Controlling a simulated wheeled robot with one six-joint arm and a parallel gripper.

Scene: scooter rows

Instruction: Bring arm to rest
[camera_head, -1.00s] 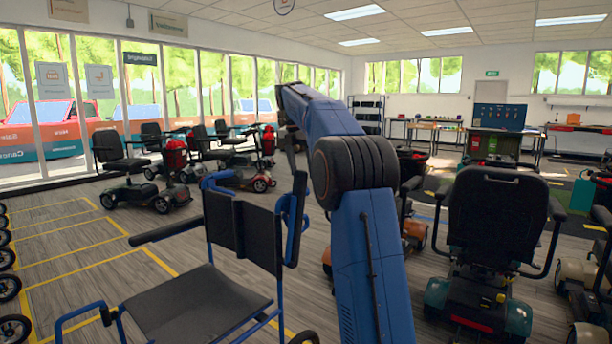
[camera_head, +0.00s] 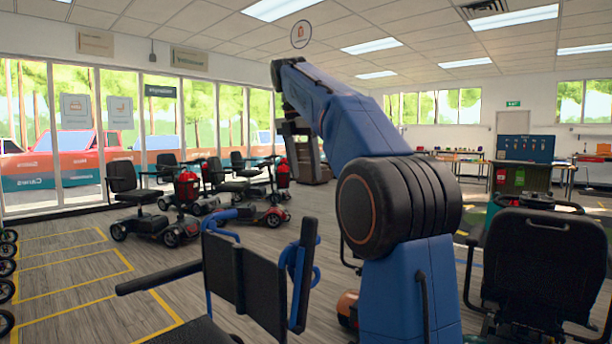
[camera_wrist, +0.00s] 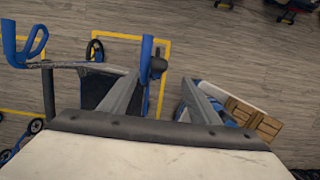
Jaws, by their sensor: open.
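My blue arm rises on the right of centre in the head view. Its upper link slopes up and left from a black ribbed joint. My gripper (camera_wrist: 163,92) hangs from the raised end of the arm; it is small and dark in the head view, so its fingers are hard to make out there. In the wrist view its two grey fingers stand apart, pointing down toward the wood-look floor. I see nothing held between them.
A blue-framed wheelchair (camera_head: 245,275) with a black back stands close, left of my arm. A black-seated scooter (camera_head: 540,265) is close on the right. Several scooters (camera_head: 165,225) stand by the windows. Yellow-marked floor bays (camera_head: 75,262) at left are partly open.

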